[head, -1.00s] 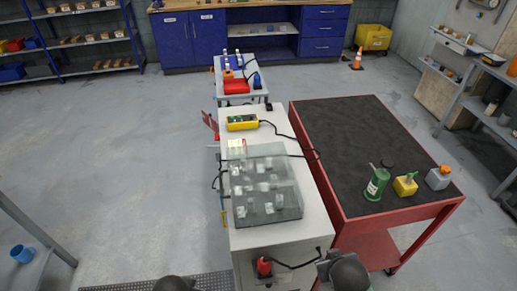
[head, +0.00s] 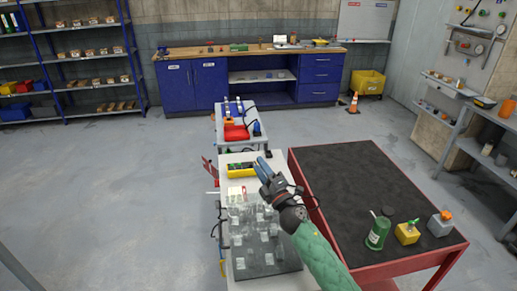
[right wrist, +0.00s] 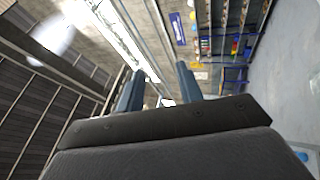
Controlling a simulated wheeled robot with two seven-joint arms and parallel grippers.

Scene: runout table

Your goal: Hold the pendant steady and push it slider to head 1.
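The pendant (head: 238,174) is a yellow box with a dark, green-marked top. It lies on the white-topped bench, beyond the clear cover. My right gripper (head: 264,158) is raised in front of it in the head view and hides its right end. The gripper's two blue-grey fingers point up and away. In the right wrist view the fingers (right wrist: 158,72) stand apart with nothing between them. I cannot tell whether the gripper touches the pendant; it looks apart. The slider and head numbers are too small to make out. My left gripper is not in view.
A clear cover (head: 265,250) over pale parts fills the near bench. A red-framed cart with a black top (head: 345,185) stands to the right, carrying a green can (head: 378,234) and a yellow container (head: 407,233). A small table with a red item (head: 236,132) stands beyond.

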